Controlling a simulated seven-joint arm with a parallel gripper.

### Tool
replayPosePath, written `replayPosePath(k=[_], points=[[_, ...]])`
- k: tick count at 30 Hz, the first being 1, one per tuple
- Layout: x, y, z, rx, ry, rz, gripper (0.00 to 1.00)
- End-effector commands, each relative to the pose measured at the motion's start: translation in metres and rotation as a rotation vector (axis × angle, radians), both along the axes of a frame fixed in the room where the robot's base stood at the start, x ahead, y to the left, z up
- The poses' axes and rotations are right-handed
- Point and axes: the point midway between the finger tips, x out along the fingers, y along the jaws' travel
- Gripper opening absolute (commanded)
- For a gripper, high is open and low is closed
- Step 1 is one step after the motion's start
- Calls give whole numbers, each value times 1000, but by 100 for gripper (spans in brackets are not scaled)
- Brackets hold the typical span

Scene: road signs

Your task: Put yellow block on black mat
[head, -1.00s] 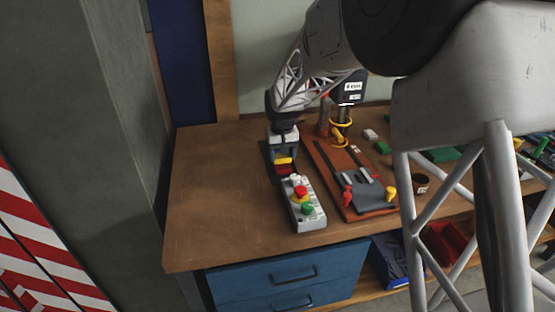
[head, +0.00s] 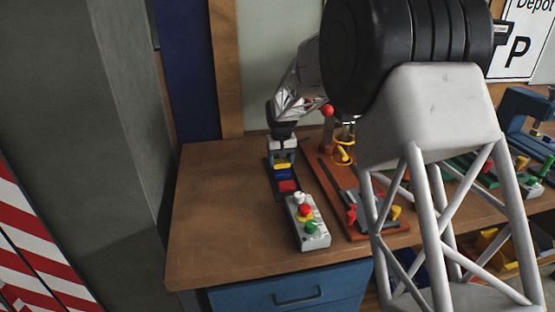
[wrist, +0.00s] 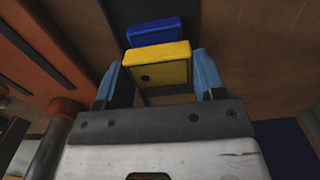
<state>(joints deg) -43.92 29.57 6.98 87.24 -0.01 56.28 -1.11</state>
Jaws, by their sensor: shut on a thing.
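The yellow block (head: 283,165) is between the blue fingers of my gripper (head: 283,161), which is shut on it. In the wrist view the yellow block (wrist: 158,66) fills the gap between the fingertips (wrist: 160,75). The dark, narrow black mat (head: 271,179) lies on the table below and in front of my gripper; part of it shows in the wrist view (wrist: 125,14). A blue block (head: 283,174) and a red block (head: 288,186) sit on the mat in line with the yellow one. I cannot tell whether the yellow block touches the mat.
A grey control box (head: 311,235) with red and green buttons stands just in front of the mat. An orange-brown board (head: 330,187) with fixtures lies close on the right. The wooden table (head: 215,215) is clear on the left.

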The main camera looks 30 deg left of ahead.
Motion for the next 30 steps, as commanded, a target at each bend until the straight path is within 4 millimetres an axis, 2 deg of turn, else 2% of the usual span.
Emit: replayPosePath(k=[18, 30], points=[[48, 45, -6, 1, -1, 0, 36], [53, 50, -6, 1, -1, 0, 36]])
